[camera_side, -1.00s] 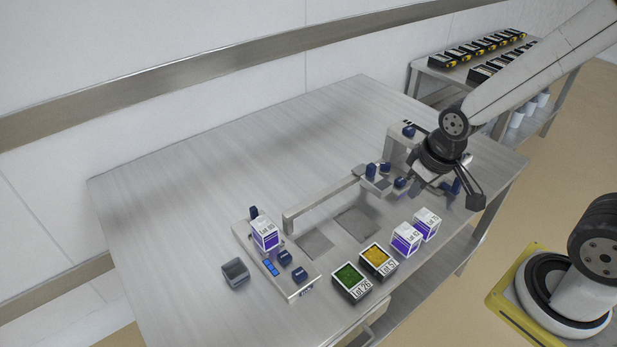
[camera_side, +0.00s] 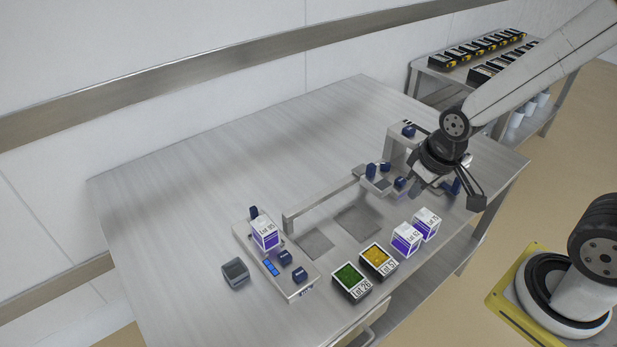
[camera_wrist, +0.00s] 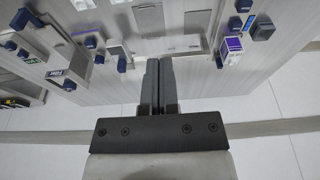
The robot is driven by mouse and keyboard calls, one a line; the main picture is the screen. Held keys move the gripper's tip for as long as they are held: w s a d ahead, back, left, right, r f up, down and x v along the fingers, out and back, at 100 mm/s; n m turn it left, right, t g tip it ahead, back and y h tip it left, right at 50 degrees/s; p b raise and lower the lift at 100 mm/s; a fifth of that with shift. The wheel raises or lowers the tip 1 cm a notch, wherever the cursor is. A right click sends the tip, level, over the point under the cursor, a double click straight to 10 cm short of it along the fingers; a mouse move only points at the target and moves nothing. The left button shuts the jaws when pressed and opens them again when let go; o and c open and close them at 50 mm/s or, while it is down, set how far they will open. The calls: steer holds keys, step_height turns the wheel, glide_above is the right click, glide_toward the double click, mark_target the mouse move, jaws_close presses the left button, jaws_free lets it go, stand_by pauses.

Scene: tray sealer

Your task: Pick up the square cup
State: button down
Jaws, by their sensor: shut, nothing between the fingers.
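The square cup (camera_side: 235,273) is a small dark grey square container, standing upright on the table left of the low control panel. It appears to be the dark square thing at the upper right in the wrist view (camera_wrist: 263,29). My gripper (camera_wrist: 159,62) is shut and empty, its two dark fingers side by side. In the side view my gripper (camera_side: 420,186) is over the right part of the table, far from the cup and partly hidden by my wrist.
A purple-and-white carton (camera_side: 265,234) stands on the control panel (camera_side: 302,290) close to the cup. Green (camera_side: 350,276) and yellow (camera_side: 378,256) trays and two more cartons (camera_side: 406,236) line the front. A metal bar (camera_side: 320,200) crosses mid-table. The table's left and back are clear.

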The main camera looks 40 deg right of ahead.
steer(key=c, duration=0.7)
jaws_free()
steer(key=shift+c, duration=0.2)
steer(key=shift+w, duration=0.1)
steer(key=m+g+y, duration=0.3)
steer(key=m+y, duration=0.2)
steer(key=m, duration=1.3)
glide_above(247, 271)
steer(key=d, duration=0.1)
step_height(247, 271, down, 18)
steer(key=shift+a+f+h, duration=0.15)
steer(key=shift+a+f, duration=0.1)
steer(key=shift+f, duration=0.35)
steer(key=shift+a+f+h, duration=0.15)
steer(key=shift+a+f, duration=0.05)
steer(key=shift+f, duration=0.4)
